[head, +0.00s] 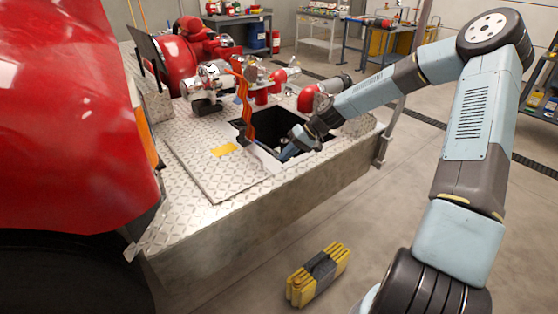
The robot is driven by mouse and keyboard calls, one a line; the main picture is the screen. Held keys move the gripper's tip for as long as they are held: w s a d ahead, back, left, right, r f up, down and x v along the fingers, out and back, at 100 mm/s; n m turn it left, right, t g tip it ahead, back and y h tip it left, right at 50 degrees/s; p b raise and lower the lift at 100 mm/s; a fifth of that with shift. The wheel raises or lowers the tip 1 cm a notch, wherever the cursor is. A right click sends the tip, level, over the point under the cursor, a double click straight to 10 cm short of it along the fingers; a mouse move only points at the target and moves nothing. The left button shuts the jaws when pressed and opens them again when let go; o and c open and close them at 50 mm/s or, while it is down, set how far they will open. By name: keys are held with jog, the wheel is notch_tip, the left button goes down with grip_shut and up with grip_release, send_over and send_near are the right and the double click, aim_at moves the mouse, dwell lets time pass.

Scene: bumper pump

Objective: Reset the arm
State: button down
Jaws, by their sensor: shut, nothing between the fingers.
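My arm reaches from the lower right, up over an elbow at the top right, then down to the left toward the truck's bumper.
Red and chrome pump fittings (210,85) stand behind the opening. The red truck body (70,110) fills the left. A yellow and black folded bundle (318,274) lies on the floor in front of the bumper. Workbenches (320,30) stand at the back. The floor on the right is open.

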jog(key=s+d+r+t+h, duration=0.1)
jog(key=s+d+r+h, duration=0.4)
jog(key=s+r, duration=0.5)
jog(key=s+d+r+t+h, duration=0.2)
jog(key=s+d+r+h, duration=0.25)
jog(key=s+r, duration=0.6)
jog(key=s+d+r+m+t, duration=0.1)
jog(key=s+d+r, duration=0.1)
jog(key=s+r, duration=0.3)
jog(key=s+d+r+m+t, duration=0.2)
jog(key=s+r, duration=0.3)
jog(key=s, duration=0.4)
jog(key=shift+s+d+r, duration=0.15)
jog(key=shift+s+d, duration=0.15)
jog(key=shift+s+y, duration=0.1)
jog(key=shift+y, duration=0.15)
